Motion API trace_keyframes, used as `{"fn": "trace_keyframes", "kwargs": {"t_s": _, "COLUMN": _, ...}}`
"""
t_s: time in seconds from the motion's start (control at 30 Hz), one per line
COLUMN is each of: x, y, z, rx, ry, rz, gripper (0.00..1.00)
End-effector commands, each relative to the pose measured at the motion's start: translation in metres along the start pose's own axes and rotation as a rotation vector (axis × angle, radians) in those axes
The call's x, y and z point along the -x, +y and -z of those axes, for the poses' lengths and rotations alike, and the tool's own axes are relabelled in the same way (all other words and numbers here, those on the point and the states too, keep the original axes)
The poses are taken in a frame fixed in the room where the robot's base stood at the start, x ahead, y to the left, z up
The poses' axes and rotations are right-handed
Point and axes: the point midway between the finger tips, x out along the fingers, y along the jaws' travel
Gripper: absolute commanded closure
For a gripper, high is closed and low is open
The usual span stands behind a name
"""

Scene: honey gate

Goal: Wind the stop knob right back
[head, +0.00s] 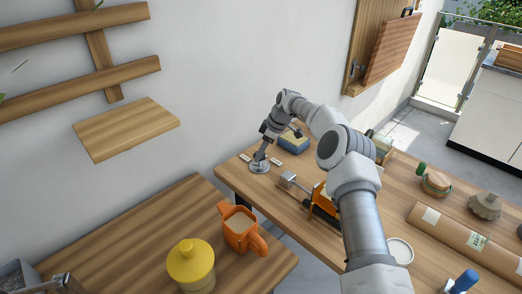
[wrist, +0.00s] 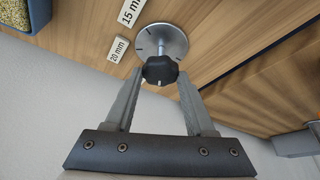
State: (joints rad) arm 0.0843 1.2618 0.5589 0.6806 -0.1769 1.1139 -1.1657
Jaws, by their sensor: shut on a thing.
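The stop knob (wrist: 160,70) is a dark lobed knob on a metal stem, above a round silver dial plate (wrist: 164,42) with tick marks. My gripper (wrist: 159,76) has one finger on each side of the knob and is shut on it. In the head view my gripper (head: 262,155) points down at the dial plate (head: 259,168) near the wooden table's back left corner; the knob is too small to make out there. Labels reading "20 mm" (wrist: 118,49) and "15 mm" (wrist: 131,12) lie beside the plate.
An orange and black device (head: 320,200) with a metal rod and block (head: 288,180) stands right of the dial, partly behind my arm. A blue box (head: 293,143) sits behind. An orange mug (head: 240,228) and yellow pot (head: 190,265) stand on the nearer left table.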

Motion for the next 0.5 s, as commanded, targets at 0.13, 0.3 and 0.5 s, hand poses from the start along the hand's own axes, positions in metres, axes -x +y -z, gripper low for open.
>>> {"fn": "trace_keyframes", "kwargs": {"t_s": 0.13, "x": 0.0, "y": 0.0006, "z": 0.0006, "rx": 0.058, "ry": 0.001, "rz": 0.023, "gripper": 1.0}}
{"fn": "trace_keyframes", "kwargs": {"t_s": 0.3, "x": -0.0002, "y": 0.0006, "z": 0.0006, "rx": 0.103, "ry": 0.0, "rz": 0.042, "gripper": 1.0}}
{"fn": "trace_keyframes", "kwargs": {"t_s": 0.5, "x": 0.0001, "y": 0.0009, "z": 0.0007, "rx": 0.129, "ry": -0.001, "rz": 0.052, "gripper": 1.0}}
